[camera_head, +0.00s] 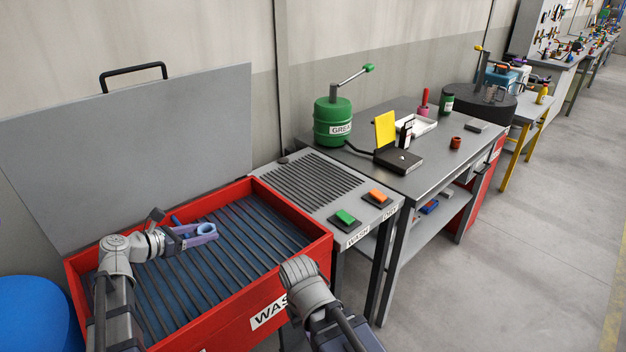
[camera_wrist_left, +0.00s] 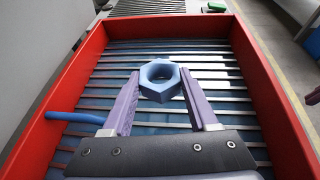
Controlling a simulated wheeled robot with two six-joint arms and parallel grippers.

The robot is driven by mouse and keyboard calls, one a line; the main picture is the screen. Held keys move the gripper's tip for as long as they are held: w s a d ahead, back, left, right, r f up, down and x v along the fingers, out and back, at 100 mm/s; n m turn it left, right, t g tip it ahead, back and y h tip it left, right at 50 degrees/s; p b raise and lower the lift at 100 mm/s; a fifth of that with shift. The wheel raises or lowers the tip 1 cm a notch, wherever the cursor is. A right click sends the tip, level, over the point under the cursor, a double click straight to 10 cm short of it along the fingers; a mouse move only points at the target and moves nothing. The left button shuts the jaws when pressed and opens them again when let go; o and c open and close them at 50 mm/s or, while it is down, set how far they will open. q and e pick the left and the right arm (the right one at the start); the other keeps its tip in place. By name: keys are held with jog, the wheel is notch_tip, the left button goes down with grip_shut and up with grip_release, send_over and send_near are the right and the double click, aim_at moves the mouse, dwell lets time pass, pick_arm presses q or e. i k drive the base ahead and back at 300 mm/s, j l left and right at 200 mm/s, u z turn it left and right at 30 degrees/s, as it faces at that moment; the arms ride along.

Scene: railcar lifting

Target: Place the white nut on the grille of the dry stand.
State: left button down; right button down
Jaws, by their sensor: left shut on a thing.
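The nut (camera_wrist_left: 159,80), a hexagonal ring that looks pale blue here, is between the purple fingertips of my left gripper (camera_wrist_left: 158,88). In the head view the left gripper (camera_head: 200,232) is shut on the nut (camera_head: 207,229) above the slatted bed of the red wash tray (camera_head: 290,270). The dry stand (camera_head: 384,203) is a grey table to the right of the tray, and its dark-slotted grille (camera_head: 305,182) looks bare. My right arm shows at the bottom, but its gripper cannot be made out.
The tray's red walls stand around the left gripper. A green button (camera_head: 345,217) and an orange button (camera_head: 377,196) sit at the dry stand's front. A raised grey lid (camera_head: 130,150) stands behind the tray. A green grease drum (camera_head: 333,123) stands beyond the grille.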

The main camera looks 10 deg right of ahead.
aim_at(312, 178)
jog(key=i+l+z, duration=0.1)
jog(key=l, duration=0.35)
jog(key=i+l+z, duration=0.15)
jog(key=i+l, duration=0.15)
jog(key=l, duration=0.15)
jog(key=i+l+z, duration=0.1)
jog(key=i+l, duration=0.15)
jog(key=l, duration=0.2)
jog(key=i+l+z, duration=0.15)
jog(key=l, duration=0.25)
jog(key=i, duration=0.1)
